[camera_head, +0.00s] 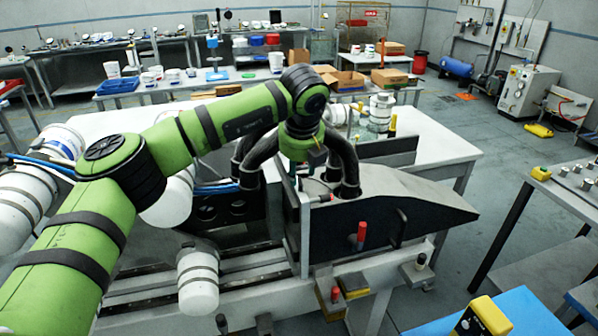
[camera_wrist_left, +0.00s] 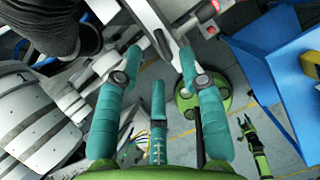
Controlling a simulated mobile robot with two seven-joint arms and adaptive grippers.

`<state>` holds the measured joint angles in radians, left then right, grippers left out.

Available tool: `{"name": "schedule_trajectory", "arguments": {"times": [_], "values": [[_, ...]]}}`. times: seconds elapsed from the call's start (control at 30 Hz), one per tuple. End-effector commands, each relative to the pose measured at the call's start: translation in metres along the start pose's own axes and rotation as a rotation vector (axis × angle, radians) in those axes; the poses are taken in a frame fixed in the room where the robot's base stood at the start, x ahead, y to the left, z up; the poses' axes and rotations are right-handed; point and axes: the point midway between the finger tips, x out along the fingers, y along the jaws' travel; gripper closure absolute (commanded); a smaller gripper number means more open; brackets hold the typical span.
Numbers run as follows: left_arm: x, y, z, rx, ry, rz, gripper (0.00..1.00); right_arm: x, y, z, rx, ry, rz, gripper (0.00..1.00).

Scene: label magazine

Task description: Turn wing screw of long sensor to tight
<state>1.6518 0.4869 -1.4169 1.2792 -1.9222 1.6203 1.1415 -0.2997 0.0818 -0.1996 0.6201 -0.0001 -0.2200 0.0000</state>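My left gripper (camera_head: 305,150) is at the end of the green arm, above the label magazine (camera_head: 425,203) and partly hidden by black hoses. The left wrist view shows its teal fingers (camera_wrist_left: 172,52) spread apart, with a gap between the tips. Grey metal parts (camera_wrist_left: 145,15) lie beyond the tips, and I see nothing clearly gripped. A small red-tipped part (camera_head: 326,197) sticks out just below the gripper. I cannot make out which part is the long sensor or its wing screw.
Thick black hoses (camera_head: 348,165) arch closely around the gripper. A red upright knob (camera_head: 361,232) stands on the magazine's near side. White cylindrical units (camera_head: 198,280) stand at its left. A blue surface with a yellow block (camera_head: 490,314) is at the lower right, with open floor between.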

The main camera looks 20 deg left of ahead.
Motion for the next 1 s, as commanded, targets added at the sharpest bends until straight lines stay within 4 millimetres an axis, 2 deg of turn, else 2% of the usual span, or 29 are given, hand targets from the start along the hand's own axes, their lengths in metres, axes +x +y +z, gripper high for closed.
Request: {"name": "schedule_trajectory", "arguments": {"times": [0.03,0.1,0.3,0.6,0.67,0.7,1.0], "values": [[0.004,0.001,0.001,0.0,0.005,0.002,0.6,-0.011,-0.001,-0.001,0.001,0.0,-0.002,0.55],[0.015,0.001,0.001,0.0,0.004,0.002,0.6,-0.017,-0.003,-0.002,0.002,0.001,-0.004,0.55],[0.036,0.0,0.0,0.001,0.003,-0.001,0.6,-0.026,-0.006,-0.004,0.003,0.002,-0.008,0.55],[0.04,-0.001,0.0,0.002,0.002,-0.003,0.6,-0.025,-0.005,-0.003,0.003,0.001,-0.006,0.55],[0.04,-0.001,0.0,0.002,0.002,-0.003,0.84,-0.025,-0.004,-0.003,0.002,0.001,-0.006,0.55],[0.04,-0.001,0.0,0.002,0.002,-0.003,1.0,-0.025,-0.004,-0.003,0.002,0.001,-0.005,0.55],[0.04,-0.001,-0.001,0.006,0.002,-0.005,1.0,-0.024,0.0,-0.002,0.0,0.0,-0.001,0.55]]}}
